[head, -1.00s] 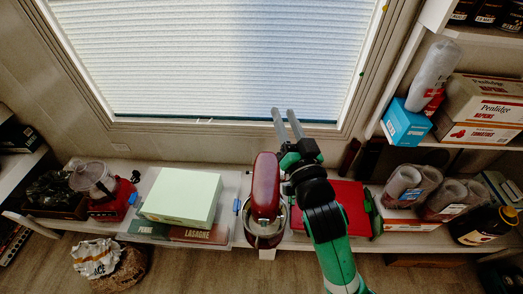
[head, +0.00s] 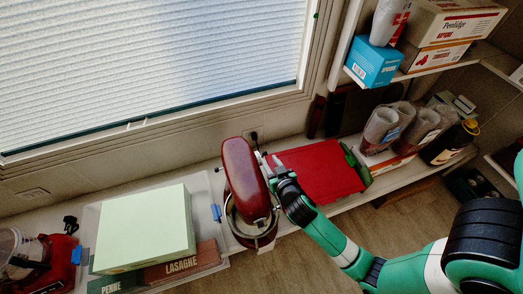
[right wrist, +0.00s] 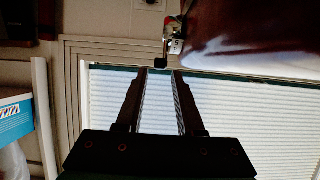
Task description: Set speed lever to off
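The red stand mixer (head: 242,172) stands on the bench below the window, with its metal bowl (head: 240,228) under the head. In the right wrist view the mixer's dark red glossy body (right wrist: 250,28) fills the upper right. A small lever with a black knob (right wrist: 161,63) sticks out beside a silver fitting on it. My right gripper (head: 267,162) is at the right side of the mixer head. In the right wrist view its fingers (right wrist: 161,75) are apart and empty, with the knob just at the gap between the tips. Contact cannot be told. My left gripper is out of view.
A red board (head: 318,172) lies right of the mixer, under my right arm. A pale green box (head: 143,228) sits in a clear tray to the left. Grey cup stacks (head: 380,128) stand at right. A wall outlet (head: 256,136) is behind the mixer.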

